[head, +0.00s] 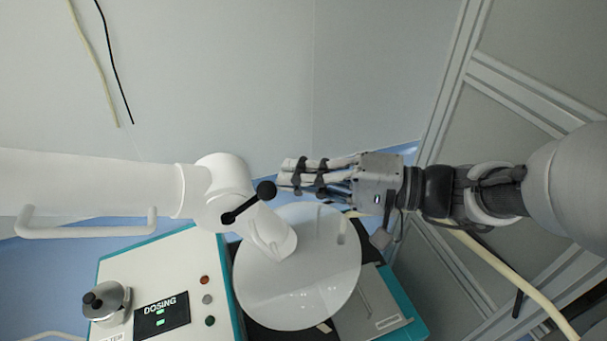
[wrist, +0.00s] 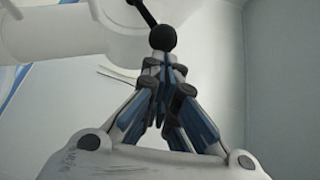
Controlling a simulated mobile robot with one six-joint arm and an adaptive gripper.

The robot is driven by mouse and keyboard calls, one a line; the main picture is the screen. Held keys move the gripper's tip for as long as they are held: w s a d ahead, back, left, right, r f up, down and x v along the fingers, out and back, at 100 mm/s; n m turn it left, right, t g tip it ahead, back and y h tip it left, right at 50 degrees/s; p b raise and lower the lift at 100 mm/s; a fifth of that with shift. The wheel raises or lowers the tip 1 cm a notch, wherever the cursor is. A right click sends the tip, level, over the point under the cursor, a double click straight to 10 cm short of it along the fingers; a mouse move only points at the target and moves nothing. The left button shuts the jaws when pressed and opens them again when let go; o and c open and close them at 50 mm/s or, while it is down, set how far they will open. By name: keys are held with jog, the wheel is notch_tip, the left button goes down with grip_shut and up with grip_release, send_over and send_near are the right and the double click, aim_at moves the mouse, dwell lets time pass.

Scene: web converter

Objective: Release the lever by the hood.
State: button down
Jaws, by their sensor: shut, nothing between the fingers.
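The black lever (head: 248,203) with a ball end sits on the white jointed arm of the hood (head: 300,275). In the wrist view the lever (wrist: 147,12) runs up from its black ball, which appears just past my fingertips. My gripper (head: 284,176) is shut and empty, coming in from the right, with its fingertips close to the ball end. I cannot tell whether they touch it. The hood is a round, clear-white disc below the lever. The gripper also shows in the wrist view (wrist: 162,62), fingers together.
A teal-edged dosing unit (head: 155,280) with a display, buttons and a metal knob (head: 106,303) stands at lower left. A white handle (head: 85,230) hangs under the hood arm. Framed panels (head: 520,100) stand at right, with a cream hose (head: 500,270) in front. The wall behind is bare apart from two hanging cables.

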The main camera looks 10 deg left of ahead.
jog(key=s+a+r+n+t+h+p, duration=0.2)
jog(key=s+a+r+n+h+p, duration=0.2)
jog(key=a+r+h+p, duration=0.4)
jog(key=shift+s+a+r+t+h+p, duration=0.2)
jog(key=shift+s+a+t+h+p, duration=0.15)
jog(key=shift+s+h, duration=0.35)
dwell(0.4)
jog(key=shift+a, duration=0.1)
